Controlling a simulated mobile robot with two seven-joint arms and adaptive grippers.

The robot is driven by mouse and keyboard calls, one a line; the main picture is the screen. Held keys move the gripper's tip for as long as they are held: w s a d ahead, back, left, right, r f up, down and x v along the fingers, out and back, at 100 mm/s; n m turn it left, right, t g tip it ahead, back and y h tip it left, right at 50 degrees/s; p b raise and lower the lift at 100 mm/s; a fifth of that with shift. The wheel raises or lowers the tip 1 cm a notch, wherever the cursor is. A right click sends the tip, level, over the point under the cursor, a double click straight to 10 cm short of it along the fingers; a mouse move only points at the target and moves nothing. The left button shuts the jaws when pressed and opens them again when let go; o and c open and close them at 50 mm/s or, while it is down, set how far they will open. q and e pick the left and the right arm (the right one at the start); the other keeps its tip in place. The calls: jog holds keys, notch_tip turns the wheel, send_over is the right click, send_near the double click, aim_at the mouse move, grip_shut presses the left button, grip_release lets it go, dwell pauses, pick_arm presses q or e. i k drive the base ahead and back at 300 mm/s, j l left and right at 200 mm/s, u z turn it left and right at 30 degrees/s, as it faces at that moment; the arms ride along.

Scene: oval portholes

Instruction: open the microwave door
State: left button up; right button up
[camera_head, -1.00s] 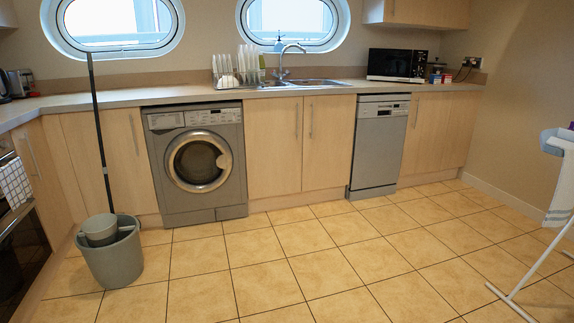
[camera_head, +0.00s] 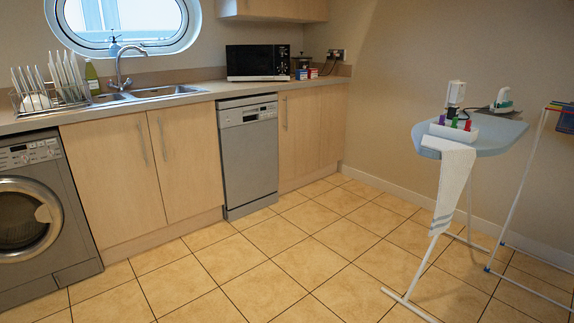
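The microwave (camera_head: 257,62) is a black box with a dark front. It stands on the far counter, right of the sink, in the head view. Its door (camera_head: 250,61) looks shut, and a control panel (camera_head: 283,62) is at the right of its front. Neither of my grippers shows in the view, so their state cannot be seen.
A dishwasher (camera_head: 248,155) stands below the counter (camera_head: 205,92), near the microwave. Small boxes (camera_head: 307,74) sit right of the microwave. An ironing board (camera_head: 480,140) and a drying rack (camera_head: 520,190) stand at the right. The tiled floor (camera_head: 290,250) before the dishwasher is clear.

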aim_at(249, 62)
jog(key=i+z, duration=0.25)
jog(key=i, duration=1.45)
jog(key=i+j, duration=0.1)
jog(key=i, duration=3)
jog(key=l+z, duration=0.05)
jog(key=l, duration=0.1)
